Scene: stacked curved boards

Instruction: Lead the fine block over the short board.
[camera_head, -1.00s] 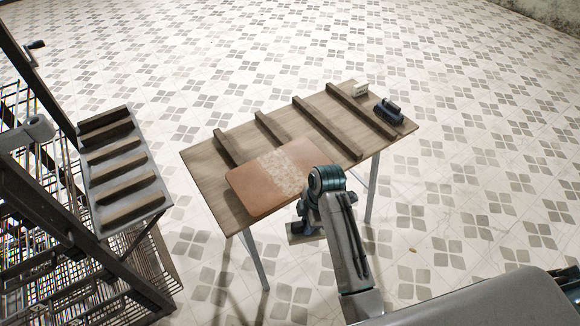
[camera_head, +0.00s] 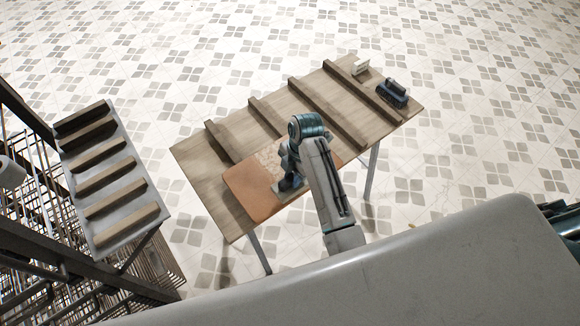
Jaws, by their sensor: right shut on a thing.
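A reddish-brown board (camera_head: 254,204) with a pale, rough-looking band lies flat on the near left part of the table (camera_head: 201,173). I take it for the short board. My right gripper (camera_head: 288,182) is over the near edge of this board, shut on a thin grey-beige block (camera_head: 291,191), which I take for the fine block. The block looks low over the board or on it; I cannot tell whether they touch. My gripper and arm hide part of the pale band and the board's right part. My left gripper is not in view.
Several dark wooden strips (camera_head: 326,113) cross the table. A dark blue tool (camera_head: 392,93) and a small white item (camera_head: 360,67) sit at its far right end. A grey rack (camera_head: 125,229) with several brown bars stands at left. The tiled floor beyond is clear.

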